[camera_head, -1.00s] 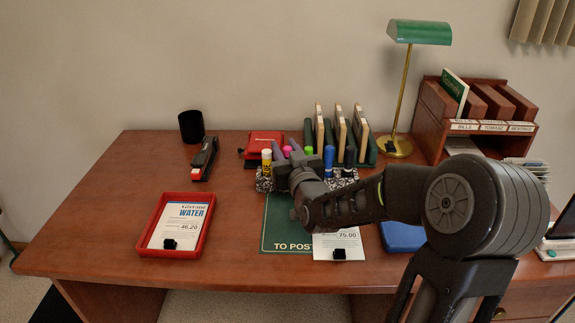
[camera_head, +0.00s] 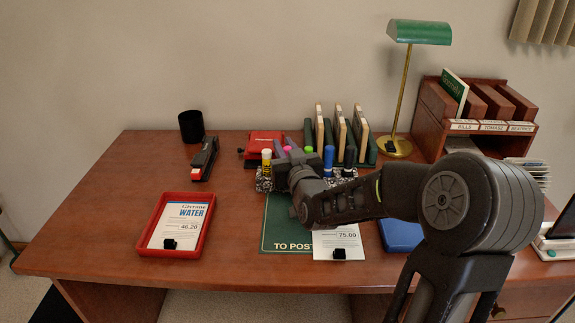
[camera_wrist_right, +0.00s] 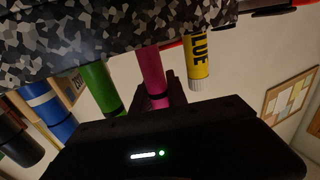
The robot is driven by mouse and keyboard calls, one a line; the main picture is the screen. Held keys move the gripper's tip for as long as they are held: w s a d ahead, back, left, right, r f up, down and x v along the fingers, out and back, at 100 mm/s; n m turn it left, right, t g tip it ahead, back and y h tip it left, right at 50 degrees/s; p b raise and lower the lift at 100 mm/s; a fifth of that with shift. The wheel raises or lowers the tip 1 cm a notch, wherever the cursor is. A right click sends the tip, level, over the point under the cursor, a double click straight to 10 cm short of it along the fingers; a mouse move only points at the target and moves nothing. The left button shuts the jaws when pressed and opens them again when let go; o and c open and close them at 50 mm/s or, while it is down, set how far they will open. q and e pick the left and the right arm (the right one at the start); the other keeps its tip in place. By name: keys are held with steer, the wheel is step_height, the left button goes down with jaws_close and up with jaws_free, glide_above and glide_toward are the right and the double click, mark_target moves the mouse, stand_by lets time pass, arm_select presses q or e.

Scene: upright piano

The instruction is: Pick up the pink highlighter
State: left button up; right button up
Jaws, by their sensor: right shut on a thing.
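The pink highlighter (camera_wrist_right: 151,70) stands in a speckled grey pen holder (camera_wrist_right: 60,40), which fills the top left of the right wrist view. My right gripper (camera_wrist_right: 158,95) is shut on the pink highlighter's end, while the lower part of the highlighter is still within the holder's edge. In the head view my right gripper (camera_head: 290,160) is over the pen holder (camera_head: 263,184), and the highlighter's pink tip (camera_head: 287,149) shows just between the fingers. My left gripper is not in view.
Close beside the highlighter are a yellow glue stick (camera_wrist_right: 198,62) and a green marker (camera_wrist_right: 101,88). A blue marker (camera_head: 328,160) stands further right. A red tray (camera_head: 207,222) with papers lies left. Wooden desk between tray and stapler (camera_head: 205,158) is free.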

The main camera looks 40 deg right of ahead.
steer(key=shift+r, duration=0.1)
jaws_close()
step_height(320, 180, up, 10)
steer(key=p, duration=0.1)
steer(key=shift+p, duration=0.4)
steer(key=shift+d, duration=0.1)
stand_by(0.7)
